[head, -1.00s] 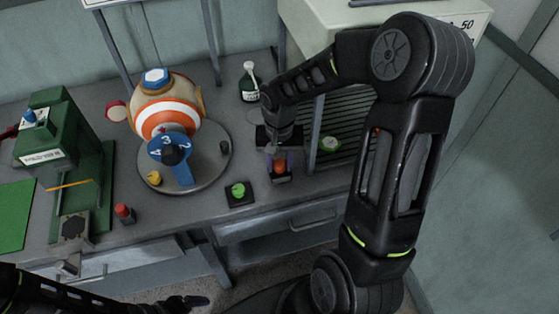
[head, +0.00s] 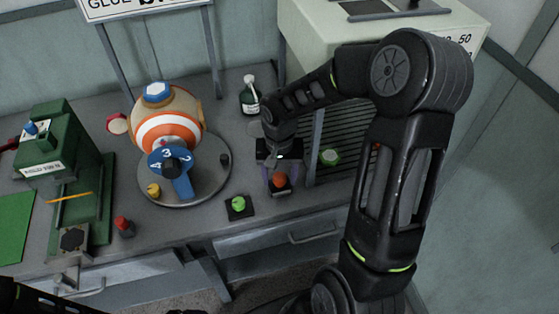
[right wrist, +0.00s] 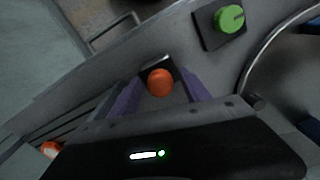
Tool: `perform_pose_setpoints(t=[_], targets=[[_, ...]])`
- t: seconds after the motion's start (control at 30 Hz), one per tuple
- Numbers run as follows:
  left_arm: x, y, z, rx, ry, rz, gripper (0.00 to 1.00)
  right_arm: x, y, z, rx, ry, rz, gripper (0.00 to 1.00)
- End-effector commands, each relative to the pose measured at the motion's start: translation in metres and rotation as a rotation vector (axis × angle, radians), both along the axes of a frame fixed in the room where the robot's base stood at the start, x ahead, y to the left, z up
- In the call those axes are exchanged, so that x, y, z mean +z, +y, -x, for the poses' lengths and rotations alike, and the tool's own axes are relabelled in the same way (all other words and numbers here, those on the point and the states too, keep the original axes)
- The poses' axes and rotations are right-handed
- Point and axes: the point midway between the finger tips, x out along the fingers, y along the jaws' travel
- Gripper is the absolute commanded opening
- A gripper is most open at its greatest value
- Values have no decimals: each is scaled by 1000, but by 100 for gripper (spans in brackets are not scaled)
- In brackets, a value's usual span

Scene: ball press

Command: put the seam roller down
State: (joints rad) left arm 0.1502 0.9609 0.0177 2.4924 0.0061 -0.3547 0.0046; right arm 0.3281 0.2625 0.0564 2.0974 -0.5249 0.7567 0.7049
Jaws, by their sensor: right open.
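A round orange knob (head: 280,180), which looks like the top of the seam roller, stands over a small dark square pad on the front part of the bench. My right gripper (head: 279,175) is above it, pointing down, with its purple fingers apart on either side. In the right wrist view, the orange knob (right wrist: 160,83) sits between the open fingers, with gaps visible on both sides. The roller's lower part is hidden under the knob. Only a dark sliver of my left gripper may show at the bottom edge of the head view.
A green knob (head: 238,203) on a black pad is just left. A turntable (head: 215,177) carries a striped ball (head: 170,125) and a blue numbered dial. A slatted rack (head: 345,170) is close on the right.

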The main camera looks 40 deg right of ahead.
Motion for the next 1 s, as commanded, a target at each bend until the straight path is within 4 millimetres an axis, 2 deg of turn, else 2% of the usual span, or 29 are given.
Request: perform_pose_setpoints(t=[0.17, 0.4, 0.6, 0.73, 1.0], targets=[[-3, 0, 0, 0, -1, 0, 88, 25, -1, -2, -1, -7, 2, 55], [-6, 0, -1, 0, -3, 2, 88, 76, -1, -2, -1, -7, 2, 55], [-8, -1, -1, -1, -3, 3, 88, 108, 0, -1, 0, -4, 1, 55], [-8, -1, -1, -1, -4, 2, 88, 118, 0, -1, 0, -3, -1, 55], [-8, -1, -1, -1, -4, 2, 88, 119, 0, 0, 0, -1, 0, 55]])
